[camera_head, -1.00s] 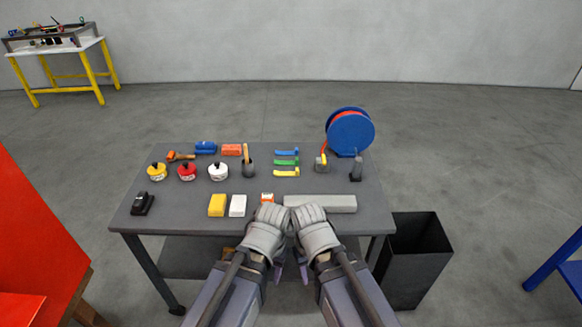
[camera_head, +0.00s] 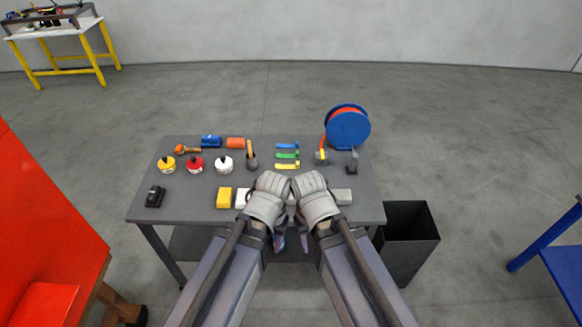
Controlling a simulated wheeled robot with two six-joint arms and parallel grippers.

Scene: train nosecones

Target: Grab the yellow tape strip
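The yellow tape strip (camera_head: 287,166) lies on the grey table (camera_head: 150,206), nearest in a column of three strips. The green strip (camera_head: 287,155) and the blue strip (camera_head: 287,146) lie behind it. My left gripper (camera_head: 270,188) and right gripper (camera_head: 311,188) are side by side over the table's front part, a little short of the yellow strip and apart from it. Their fingertips are not clearly visible, so I cannot tell whether they are open or shut.
A grey bar (camera_head: 343,196) is partly hidden behind my grippers. Yellow, red and white pots stand further left. A blue reel (camera_head: 348,128) stands back right. A black bin (camera_head: 408,240) stands right of the table.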

